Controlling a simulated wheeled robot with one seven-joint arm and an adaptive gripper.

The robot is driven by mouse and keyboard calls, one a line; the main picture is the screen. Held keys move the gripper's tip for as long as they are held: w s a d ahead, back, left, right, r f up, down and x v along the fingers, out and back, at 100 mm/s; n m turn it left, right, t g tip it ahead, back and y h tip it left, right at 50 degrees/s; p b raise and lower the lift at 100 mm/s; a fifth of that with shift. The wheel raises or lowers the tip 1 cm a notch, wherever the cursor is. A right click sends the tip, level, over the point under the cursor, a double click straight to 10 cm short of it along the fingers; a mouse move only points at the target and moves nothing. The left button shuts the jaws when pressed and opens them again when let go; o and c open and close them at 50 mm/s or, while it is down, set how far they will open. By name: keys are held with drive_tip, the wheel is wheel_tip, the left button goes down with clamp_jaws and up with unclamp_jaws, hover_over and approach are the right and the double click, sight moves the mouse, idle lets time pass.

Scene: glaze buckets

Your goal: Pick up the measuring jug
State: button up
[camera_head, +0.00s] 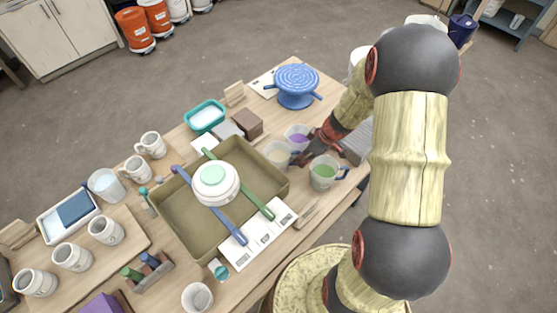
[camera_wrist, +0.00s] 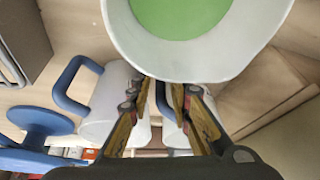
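Several pale jugs or cups stand close together right of the tray, and I cannot tell which one the task names. One holds green liquid (camera_head: 323,174) and has a dark blue handle at its right. One holds purple liquid (camera_head: 297,138), and one holds pale liquid (camera_head: 277,155). My gripper (camera_head: 306,157) is among them, partly hidden by my arm in the head view. In the wrist view the green-filled vessel (camera_wrist: 185,62) is large at the top, just beyond my fingertips (camera_wrist: 160,88). The fingers are apart, with nothing clearly held. A white jug with a blue handle (camera_wrist: 110,105) is behind the left finger.
A blue banding wheel (camera_head: 297,84) stands at the back. White mugs (camera_head: 106,229) fill the left. A brown block (camera_head: 247,123) is beyond the tray.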

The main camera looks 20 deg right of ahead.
drive_tip(key=shift+x, duration=0.9)
clamp_jaws()
drive_tip(key=shift+r, duration=0.1)
